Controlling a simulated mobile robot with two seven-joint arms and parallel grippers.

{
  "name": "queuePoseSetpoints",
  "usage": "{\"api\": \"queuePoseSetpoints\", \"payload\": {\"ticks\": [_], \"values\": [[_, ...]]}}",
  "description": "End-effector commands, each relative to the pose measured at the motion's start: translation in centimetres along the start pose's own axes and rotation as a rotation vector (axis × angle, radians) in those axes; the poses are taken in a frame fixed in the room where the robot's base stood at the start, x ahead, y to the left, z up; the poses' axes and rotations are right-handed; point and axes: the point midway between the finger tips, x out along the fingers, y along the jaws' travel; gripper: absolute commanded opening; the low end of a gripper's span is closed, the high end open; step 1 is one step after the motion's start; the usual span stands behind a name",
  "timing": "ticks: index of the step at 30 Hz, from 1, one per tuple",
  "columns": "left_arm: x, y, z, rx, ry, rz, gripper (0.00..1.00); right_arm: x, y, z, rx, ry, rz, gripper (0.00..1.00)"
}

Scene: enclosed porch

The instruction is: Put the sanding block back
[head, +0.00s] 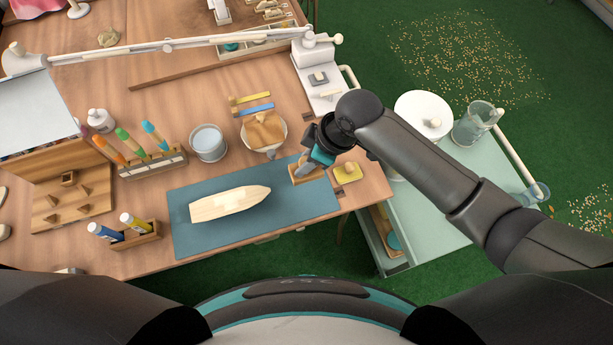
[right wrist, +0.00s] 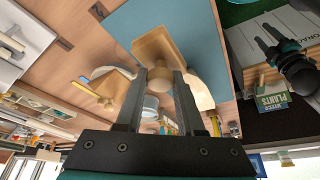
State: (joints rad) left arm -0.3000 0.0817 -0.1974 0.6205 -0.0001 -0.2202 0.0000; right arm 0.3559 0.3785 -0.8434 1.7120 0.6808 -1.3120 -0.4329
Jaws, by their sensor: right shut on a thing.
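My right gripper (head: 304,167) is shut on the sanding block (head: 302,178), a light wooden block, over the right end of the blue mat (head: 326,204). In the right wrist view the block (right wrist: 158,43) is just beyond the fingers, with a round wooden knob between the tips of the gripper (right wrist: 160,84). The fingers and wrist partly hide the block in the head view. I cannot tell whether it touches the mat. A wooden boat hull (head: 230,203) lies on the mat, left of the gripper. My left gripper is not in view.
A brush rack (head: 153,164) and a tube holder (head: 136,236) stand left. A green cart (head: 437,218) is at the right.

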Motion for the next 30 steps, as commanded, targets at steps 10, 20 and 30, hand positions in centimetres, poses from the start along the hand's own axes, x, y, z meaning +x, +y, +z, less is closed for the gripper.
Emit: {"api": "queuePoseSetpoints", "payload": {"ticks": [10, 20, 30], "values": [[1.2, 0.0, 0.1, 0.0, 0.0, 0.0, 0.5, 4.1, 0.0, 1.6, 0.0, 0.0, 0.0, 0.0], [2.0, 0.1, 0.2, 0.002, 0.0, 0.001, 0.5, 7.0, 0.1, 2.8, -0.001, 0.002, 0.002, 0.0], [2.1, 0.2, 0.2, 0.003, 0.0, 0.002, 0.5, 7.2, 0.1, 2.9, -0.001, 0.001, 0.001, 0.39]]}}
